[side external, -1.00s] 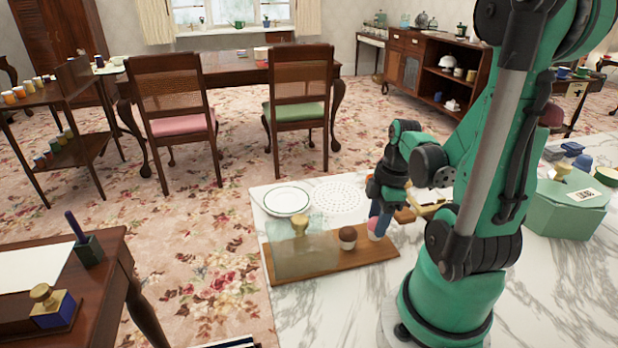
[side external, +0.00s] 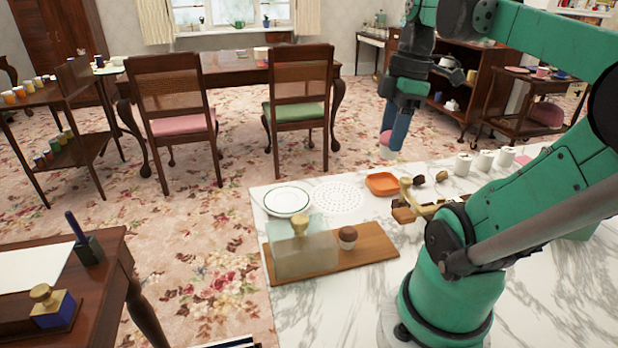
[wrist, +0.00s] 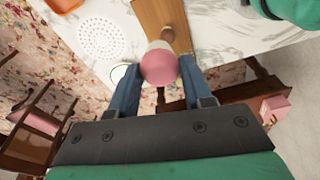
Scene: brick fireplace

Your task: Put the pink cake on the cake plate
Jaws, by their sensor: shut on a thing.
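My gripper (side external: 392,140) is shut on the pink cake (side external: 385,141) and holds it high above the marble counter. The pink cake has a pink top and a white lower part; it also shows between the blue fingers in the wrist view (wrist: 159,67). A white plate with a green rim (side external: 287,201) lies empty on the counter's far left, well left of and below my gripper. Part of this plate's rim shows beside the left finger in the wrist view (wrist: 117,73).
A wooden board (side external: 375,243) bears a brown-topped cake (side external: 348,236) and a frosted box-like cover with a gold knob (side external: 300,228). A white perforated round mat (side external: 337,197) lies right of the plate. An orange dish (side external: 382,183) and several white cups (side external: 484,160) stand farther right.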

